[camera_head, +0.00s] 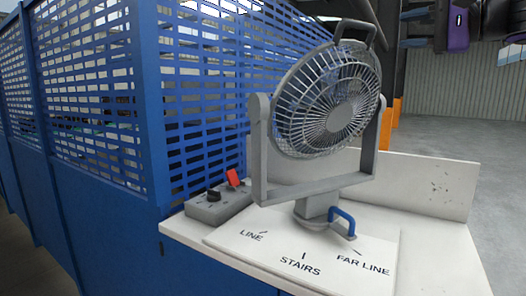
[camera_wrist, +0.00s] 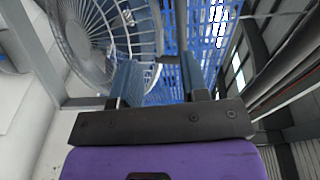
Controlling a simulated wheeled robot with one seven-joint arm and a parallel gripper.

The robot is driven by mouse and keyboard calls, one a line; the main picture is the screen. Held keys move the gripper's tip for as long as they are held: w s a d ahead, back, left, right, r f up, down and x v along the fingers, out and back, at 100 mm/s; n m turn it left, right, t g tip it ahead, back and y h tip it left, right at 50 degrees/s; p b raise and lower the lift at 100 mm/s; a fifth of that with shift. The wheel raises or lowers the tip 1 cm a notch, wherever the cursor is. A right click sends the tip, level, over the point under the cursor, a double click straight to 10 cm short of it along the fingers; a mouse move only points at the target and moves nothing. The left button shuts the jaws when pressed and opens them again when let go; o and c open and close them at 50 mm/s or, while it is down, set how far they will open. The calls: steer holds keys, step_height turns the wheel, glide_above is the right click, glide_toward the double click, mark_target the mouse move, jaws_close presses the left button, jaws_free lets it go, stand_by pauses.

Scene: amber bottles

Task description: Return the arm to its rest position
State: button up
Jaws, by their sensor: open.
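My gripper (camera_wrist: 160,76) shows in the wrist view with its two fingers apart and nothing between them. Its purple and black body shows at the upper right edge of the head view, where it is partly cut off. It hangs in the air to the right of a grey caged fan (camera_head: 327,100), apart from it. The fan also shows at the upper left of the wrist view (camera_wrist: 93,35). The rest of my arm is mostly out of frame.
The fan stands on a white table (camera_head: 445,255) with a low back wall. A plate (camera_head: 335,276) there reads LINE, STAIRS and FAR LINE, beside a blue handle (camera_head: 342,216). A grey box (camera_head: 218,206) has a red switch (camera_head: 233,177). A blue mesh fence (camera_head: 90,90) stands left. Floor at right is clear.

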steer(key=s+a+f+n+g+h, duration=0.25)
steer(key=s+f, duration=0.25)
steer(key=f, duration=0.3)
steer(key=s+a+f+n+g+h, duration=0.1)
steer(key=s+a+f+g+h, duration=0.15)
steer(key=s+f, duration=0.35)
steer(key=s+d+f+n+g+h, duration=0.1)
steer(key=s+f+n+h, duration=0.1)
steer(key=s+f, duration=0.3)
steer(key=s+d+f+n+g+h, duration=0.1)
steer(key=s+f+n+h, duration=0.2)
steer(key=f, duration=0.8)
steer(key=shift+s+d+f+h, duration=0.15)
steer(key=shift+s+d+h, duration=0.05)
steer(key=shift+s+h, duration=0.9)
steer(key=shift+w, duration=0.15)
